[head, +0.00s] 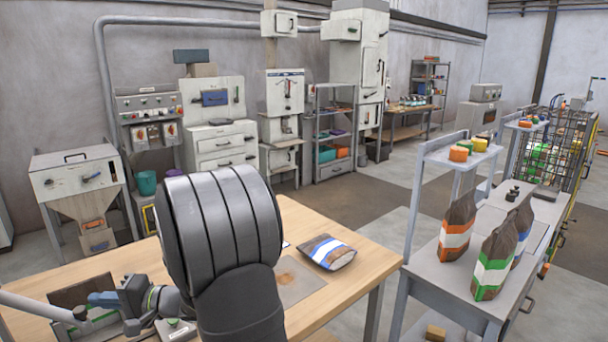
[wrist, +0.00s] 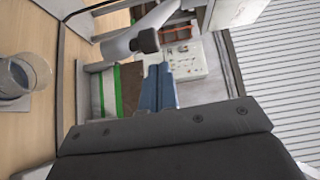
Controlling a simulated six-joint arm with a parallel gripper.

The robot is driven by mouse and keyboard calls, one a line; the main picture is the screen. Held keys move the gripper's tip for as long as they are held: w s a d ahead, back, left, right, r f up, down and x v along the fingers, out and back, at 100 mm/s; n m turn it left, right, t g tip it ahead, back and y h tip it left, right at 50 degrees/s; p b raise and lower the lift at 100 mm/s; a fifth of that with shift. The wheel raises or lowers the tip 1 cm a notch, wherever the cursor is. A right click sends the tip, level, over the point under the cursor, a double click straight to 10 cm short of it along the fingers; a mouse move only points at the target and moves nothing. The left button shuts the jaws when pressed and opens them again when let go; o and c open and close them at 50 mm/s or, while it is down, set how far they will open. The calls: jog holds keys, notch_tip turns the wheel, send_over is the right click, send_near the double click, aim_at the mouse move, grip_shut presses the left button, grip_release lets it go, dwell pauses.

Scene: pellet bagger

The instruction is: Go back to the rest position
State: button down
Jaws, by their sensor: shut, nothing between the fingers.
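My gripper (wrist: 172,130) fills the bottom of the wrist view as a dark body with a bolted grey edge. It is shut and empty.
A brown, white and blue bag (head: 328,251) lies on the table, right of my arm. A brown bag with a green stripe (wrist: 113,90) lies near a pale tube (wrist: 120,47). Filled bags (head: 495,255) stand on the right bench (head: 450,280). Open floor lies behind the table.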

jog(key=w+a+n+g, duration=0.1)
jog(key=w+g, duration=0.1)
jog(key=w, duration=0.7)
jog(key=s+v, duration=0.1)
jog(key=v, duration=0.9)
jog(key=shift+s+a+r+n+t+y, duration=0.15)
jog(key=shift+s+r+n+t, duration=0.25)
jog(key=shift+s, duration=0.25)
jog(key=shift+s+a+r+n+t+y, duration=0.1)
jog(key=shift+s+r+n+t, duration=0.15)
jog(key=shift+s+n+t, duration=0.3)
jog(key=shift+s+a+r+n+t+y, duration=0.15)
jog(key=shift+s+r+n+t, duration=0.25)
jog(key=shift+s, duration=0.3)
